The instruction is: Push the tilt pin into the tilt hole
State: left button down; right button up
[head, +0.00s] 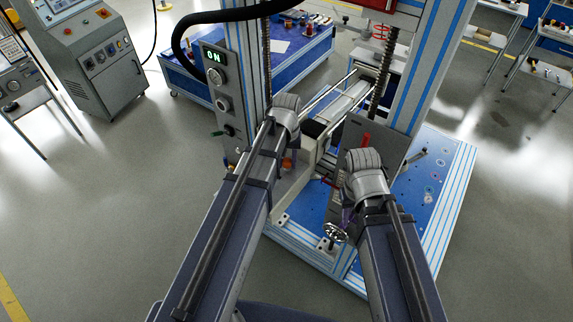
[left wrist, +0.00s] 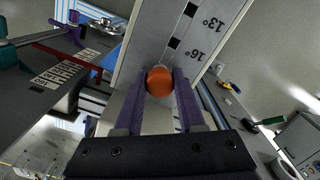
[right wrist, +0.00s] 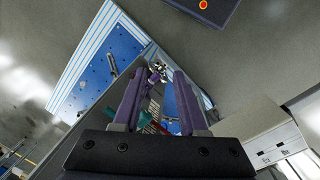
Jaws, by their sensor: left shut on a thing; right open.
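The tilt pin shows as a round orange-brown knob (left wrist: 159,82) in the left wrist view. My left gripper (left wrist: 160,74) is shut on it, one purple finger on each side. The knob is in front of a pale plate (left wrist: 152,40) with small dark marks or holes, in line with them and below the one beside "16°". The pin's shaft is hidden behind the knob, so I cannot tell whether it is in a hole. My right gripper (right wrist: 161,72) is open and empty. In the head view its wrist is at the right of the test stand.
A chrome handwheel (head: 335,233) is below my right wrist in the head view. A control box (head: 222,90) reading "ON" is on the left post. The blue base plate (head: 435,170) is at right.

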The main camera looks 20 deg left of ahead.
pick_arm(q)
jog(key=shift+r, duration=0.15)
jog(key=shift+r+p, duration=2.7)
jog(key=shift+p, duration=0.2)
notch_tip(320, 180, up, 4)
jog(key=p, duration=0.4)
jog(key=shift+r, duration=0.1)
